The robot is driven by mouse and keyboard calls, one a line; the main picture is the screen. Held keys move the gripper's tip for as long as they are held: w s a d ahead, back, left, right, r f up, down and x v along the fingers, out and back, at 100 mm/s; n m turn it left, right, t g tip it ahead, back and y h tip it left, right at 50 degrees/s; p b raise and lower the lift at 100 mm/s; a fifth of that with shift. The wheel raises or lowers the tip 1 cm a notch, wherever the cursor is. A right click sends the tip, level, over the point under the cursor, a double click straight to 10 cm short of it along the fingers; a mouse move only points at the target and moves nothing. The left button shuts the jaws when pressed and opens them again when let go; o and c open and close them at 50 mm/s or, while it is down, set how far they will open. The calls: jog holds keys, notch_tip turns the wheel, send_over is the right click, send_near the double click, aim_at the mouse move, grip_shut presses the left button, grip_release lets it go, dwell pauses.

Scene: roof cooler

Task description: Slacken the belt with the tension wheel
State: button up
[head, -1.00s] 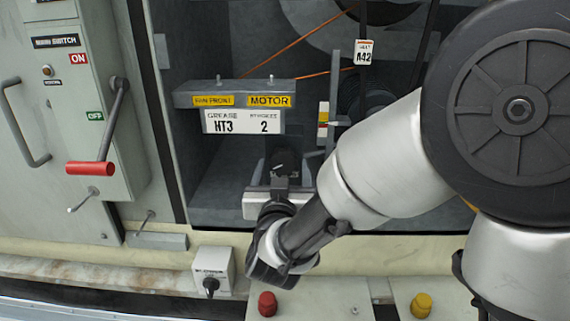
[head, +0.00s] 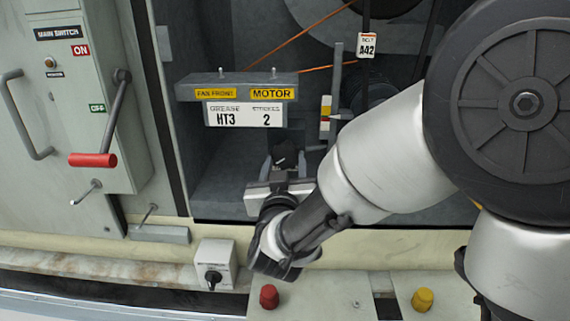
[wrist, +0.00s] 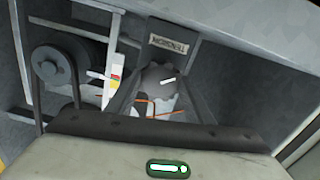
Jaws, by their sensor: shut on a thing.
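The tension wheel is a dark, lobed knob with a white mark, seen in the wrist view (wrist: 157,78) below a plate lettered TENSION (wrist: 168,45). In the head view the wheel (head: 285,154) shows just beyond my gripper (head: 282,174). My gripper (wrist: 157,100) is shut on the wheel, one finger on each side. The belt (wrist: 35,90) runs around a dark pulley (wrist: 58,64) at the left of the wrist view. A white gauge strip (wrist: 114,78) with red and yellow bands stands between pulley and wheel.
A grey bar with MOTOR label (head: 271,94) and grease card (head: 244,115) hangs above my gripper. The main switch lever (head: 92,160) points down by OFF at left. A small switch box (head: 213,265), red knob (head: 269,297) and yellow knob (head: 422,300) line the front.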

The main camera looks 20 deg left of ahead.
jog(key=n, duration=0.3)
jog(key=shift+r+n, duration=0.1)
jog(key=shift+n, duration=0.2)
jog(key=n, duration=0.3)
jog(key=shift+d+r+n+p, duration=0.1)
jog(key=shift+n+p, duration=0.2)
jog(key=shift+p, duration=0.05)
jog(key=n+p, duration=0.2)
jog(key=n, duration=0.4)
jog(key=shift+w+r+p, duration=0.1)
jog(key=shift+r+p, duration=0.05)
jog(key=shift+p, duration=0.25)
jog(key=n+p, duration=0.3)
jog(key=n, duration=0.2)
jog(key=shift+r+n+p, duration=0.15)
jog(key=shift+n+p, duration=0.15)
jog(key=shift+n, duration=0.1)
jog(key=n+p, duration=0.3)
jog(key=n, duration=0.1)
jog(key=shift+n, duration=0.4)
jog(key=shift+p, duration=0.35)
jog(key=o, duration=1)
jog(key=shift+o, duration=0.2)
jog(key=shift+f, duration=0.2)
